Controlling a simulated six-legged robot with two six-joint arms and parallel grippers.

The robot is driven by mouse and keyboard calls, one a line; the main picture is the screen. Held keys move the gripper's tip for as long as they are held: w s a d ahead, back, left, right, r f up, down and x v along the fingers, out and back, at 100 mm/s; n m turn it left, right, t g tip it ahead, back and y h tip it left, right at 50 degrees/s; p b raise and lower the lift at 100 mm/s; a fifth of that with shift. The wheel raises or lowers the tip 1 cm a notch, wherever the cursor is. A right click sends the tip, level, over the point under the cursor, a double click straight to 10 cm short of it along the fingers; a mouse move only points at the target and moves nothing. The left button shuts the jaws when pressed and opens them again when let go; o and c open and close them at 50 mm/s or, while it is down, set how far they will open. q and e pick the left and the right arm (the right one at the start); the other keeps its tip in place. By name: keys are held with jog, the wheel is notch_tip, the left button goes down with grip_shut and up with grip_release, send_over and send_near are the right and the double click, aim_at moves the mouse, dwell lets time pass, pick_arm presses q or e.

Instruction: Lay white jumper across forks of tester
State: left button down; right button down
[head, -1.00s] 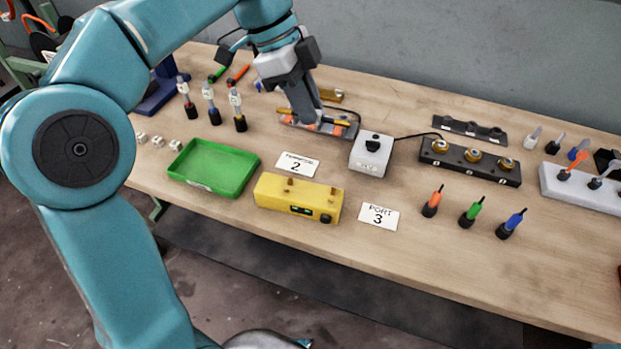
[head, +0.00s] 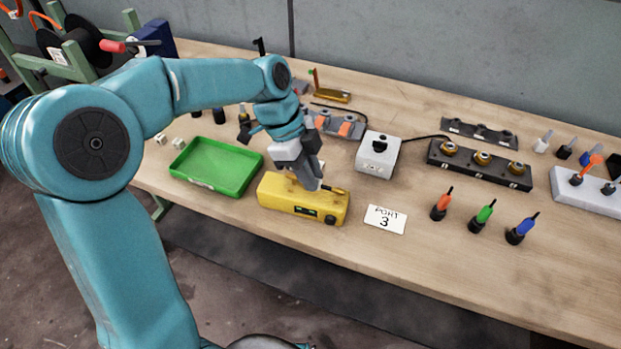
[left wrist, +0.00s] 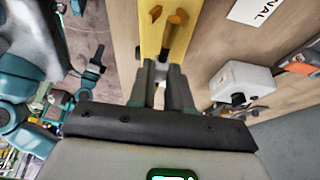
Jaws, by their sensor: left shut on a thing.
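The yellow tester (head: 290,200) stands near the front of the table, with two brass forks on top. My left gripper (head: 313,186) points down over the tester's top and is shut. In the left wrist view, a small pale piece of the white jumper (left wrist: 161,72) shows between the fingertips; the fingers hide most of it. A dark rod extends from there toward the brass forks (left wrist: 177,18) on the yellow tester. In the head view, a dark end shows by the right fork (head: 338,190). I cannot tell whether the jumper touches the forks. My right gripper is not in view.
A green tray (head: 215,168) stands left of the tester, and a white card marked 3 (head: 385,219) lies to its right. A grey box with a black knob (head: 377,153) and a rack (head: 336,124) stand behind. Coloured probes (head: 484,214) stand farther right.

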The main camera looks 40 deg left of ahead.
pick_arm(q)
notch_tip(320, 180, down, 2)
jog(key=shift+w, duration=0.1)
jog(key=shift+f, duration=0.15)
jog(key=c, duration=1.1)
grip_release()
jog(key=shift+o, duration=0.2)
